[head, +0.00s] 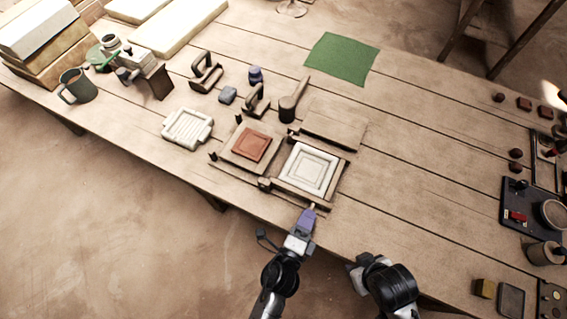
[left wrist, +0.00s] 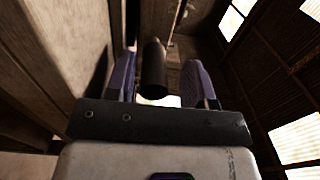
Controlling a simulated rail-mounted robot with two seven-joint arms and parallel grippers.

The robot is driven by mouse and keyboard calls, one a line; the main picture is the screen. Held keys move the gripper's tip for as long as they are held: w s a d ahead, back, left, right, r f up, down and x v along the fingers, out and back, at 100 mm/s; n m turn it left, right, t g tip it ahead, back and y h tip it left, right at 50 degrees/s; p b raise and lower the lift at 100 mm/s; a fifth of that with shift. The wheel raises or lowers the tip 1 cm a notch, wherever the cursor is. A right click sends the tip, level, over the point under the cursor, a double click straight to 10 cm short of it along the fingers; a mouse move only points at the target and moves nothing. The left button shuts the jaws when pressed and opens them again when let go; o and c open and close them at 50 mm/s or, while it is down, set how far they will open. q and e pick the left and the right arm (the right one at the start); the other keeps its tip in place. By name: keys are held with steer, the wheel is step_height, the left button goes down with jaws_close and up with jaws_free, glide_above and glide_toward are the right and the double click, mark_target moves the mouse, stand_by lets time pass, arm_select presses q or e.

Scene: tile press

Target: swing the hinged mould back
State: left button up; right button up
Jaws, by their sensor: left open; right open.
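The hinged mould (head: 309,168), a white square with stepped relief in a wooden frame, lies open and face up on the bench. To its left, a red-brown clay tile (head: 250,146) sits on a wooden base. My left gripper (head: 311,209) is open at the mould's near edge. In the left wrist view, a dark round handle (left wrist: 153,72) stands between its purple fingers (left wrist: 160,80), with a gap visible on the right side. The handle is mostly hidden in the head view. My right gripper (head: 355,268) is at the bench's front edge, its fingers hard to make out.
A wooden board (head: 333,125) lies behind the mould. A wooden paddle (head: 293,100), a ribbed white tray (head: 187,128) and a green cloth (head: 341,58) are around it. A dark tray (head: 531,215) stands at the right.

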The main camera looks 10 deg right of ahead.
arm_select(q)
steer(key=shift+s+a+f+y, duration=0.15)
steer(key=shift+a+f, duration=0.1)
steer(key=shift+f, duration=0.35)
steer(key=shift+a+f+y, duration=0.15)
steer(key=shift+a+f, duration=0.05)
steer(key=shift+f, duration=0.4)
arm_select(e)
steer(key=shift+f, duration=0.1)
arm_select(q)
steer(key=shift+s, duration=0.1)
steer(key=shift+s+a+r, duration=0.15)
steer(key=shift+s+a, duration=0.3)
arm_select(e)
steer(key=shift+w+d+r, duration=0.35)
steer(key=shift+w+d, duration=0.3)
steer(key=shift+s+a+f+p, duration=0.15)
steer(key=shift+s+a+p, duration=0.15)
steer(key=shift+s+a, duration=0.4)
steer(key=shift+w+d, duration=0.15)
arm_select(q)
steer(key=v, duration=0.6)
steer(key=shift+r, duration=0.35)
steer(key=shift+n, duration=0.3)
